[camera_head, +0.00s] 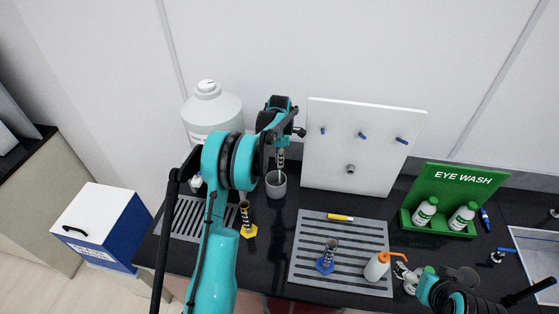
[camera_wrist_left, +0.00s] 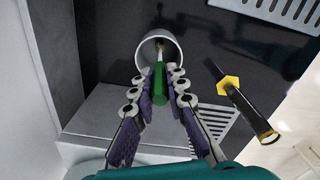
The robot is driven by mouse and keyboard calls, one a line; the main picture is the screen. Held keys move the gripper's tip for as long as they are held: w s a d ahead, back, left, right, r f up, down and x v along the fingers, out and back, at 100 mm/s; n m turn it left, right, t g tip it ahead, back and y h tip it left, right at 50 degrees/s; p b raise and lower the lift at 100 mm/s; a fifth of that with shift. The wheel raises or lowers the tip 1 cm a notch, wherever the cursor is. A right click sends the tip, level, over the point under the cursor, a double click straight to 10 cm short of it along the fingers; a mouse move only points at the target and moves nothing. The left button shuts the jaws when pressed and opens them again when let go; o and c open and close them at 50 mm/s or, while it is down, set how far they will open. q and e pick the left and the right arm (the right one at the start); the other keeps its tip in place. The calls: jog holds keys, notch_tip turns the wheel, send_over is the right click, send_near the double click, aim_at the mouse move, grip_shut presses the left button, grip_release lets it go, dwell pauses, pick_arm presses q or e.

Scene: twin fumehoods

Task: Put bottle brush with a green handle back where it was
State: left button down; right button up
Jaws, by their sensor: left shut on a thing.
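The bottle brush with its green handle (camera_wrist_left: 159,88) is between the fingers of my left gripper (camera_wrist_left: 158,80), which is shut on the handle. In the head view my left gripper (camera_head: 282,143) is above a grey cup (camera_head: 275,184). The brush's lower end points down into the mouth of the cup, which the left wrist view also shows (camera_wrist_left: 145,48). I cannot tell whether the brush touches the cup's bottom. In the head view the handle is mostly hidden by the gripper. My right gripper (camera_head: 404,274) is at the lower right near an orange-topped wash bottle; its jaws are unclear.
A yellow-based cylinder (camera_head: 248,222) stands just left of the cup. A big white bottle (camera_head: 212,112) is behind my left arm. A white pegboard (camera_head: 362,150) stands right of the cup. A grey grooved mat (camera_head: 303,250) holds a blue-based cylinder (camera_head: 328,256) and the wash bottle (camera_head: 375,268).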

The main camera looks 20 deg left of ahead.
pick_arm(q)
jog(key=shift+f, duration=0.2)
jog(key=c, duration=1.5)
grip_release()
jog(key=shift+f, duration=0.1)
jog(key=shift+c, duration=0.2)
